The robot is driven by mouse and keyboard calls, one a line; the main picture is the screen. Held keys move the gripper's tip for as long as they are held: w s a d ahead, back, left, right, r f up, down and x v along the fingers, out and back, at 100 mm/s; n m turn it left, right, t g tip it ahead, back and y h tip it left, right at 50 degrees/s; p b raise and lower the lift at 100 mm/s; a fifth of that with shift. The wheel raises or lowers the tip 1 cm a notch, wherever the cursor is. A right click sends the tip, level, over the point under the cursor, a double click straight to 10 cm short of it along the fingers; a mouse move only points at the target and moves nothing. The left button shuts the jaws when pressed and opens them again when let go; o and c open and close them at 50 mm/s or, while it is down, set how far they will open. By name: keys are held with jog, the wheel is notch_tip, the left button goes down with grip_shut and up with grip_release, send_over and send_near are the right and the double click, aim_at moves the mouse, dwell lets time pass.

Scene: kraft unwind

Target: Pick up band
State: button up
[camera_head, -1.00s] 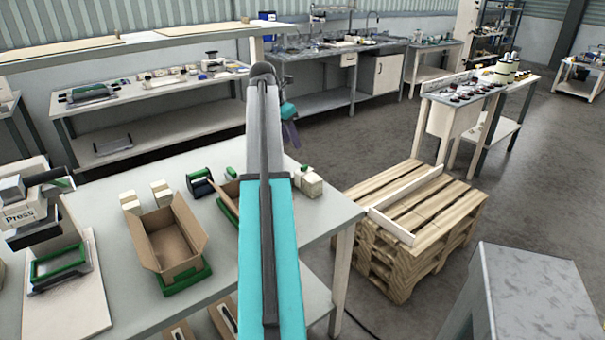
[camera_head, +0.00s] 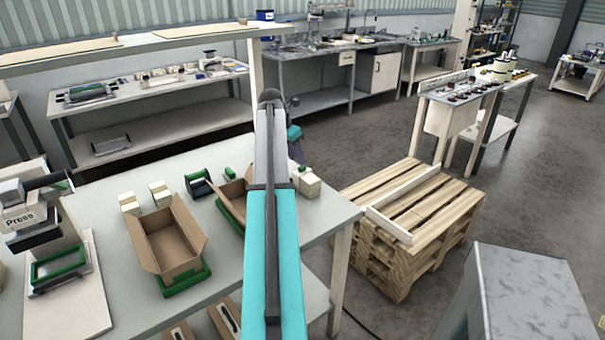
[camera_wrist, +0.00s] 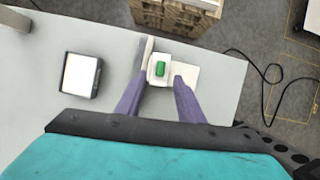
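No item is clearly recognisable as a band. A cream block with a small green piece on top (camera_head: 306,181) stands near the right end of the workbench, just right of my arm. In the wrist view, a green piece (camera_wrist: 161,70) on a pale block lies between and just beyond the purple fingers of my gripper (camera_wrist: 160,78). The fingers are spread apart, with nothing visibly gripped. In the head view my arm hides most of my gripper, and part of it shows beside the arm's far end.
On the workbench (camera_head: 110,200) are an open cardboard box (camera_head: 165,247) in a green holder, another box partly behind my arm, and cream blocks (camera_head: 160,194). A press (camera_head: 30,205) stands left. A wooden pallet stack (camera_head: 400,260) stands right of the bench. A dark-framed white square (camera_wrist: 81,75) lies left of my fingers.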

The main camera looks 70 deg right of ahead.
aim_at(300, 167)
jog(key=shift+f, duration=0.15)
jog(key=shift+p+x, duration=0.8)
jog(key=shift+x, duration=1.25)
jog(key=shift+s+d+f, duration=0.15)
jog(key=shift+d+f, duration=0.1)
jog(key=shift+f, duration=0.15)
jog(key=shift+c, duration=0.2)
jog(key=c, duration=0.6)
jog(key=shift+c, duration=0.2)
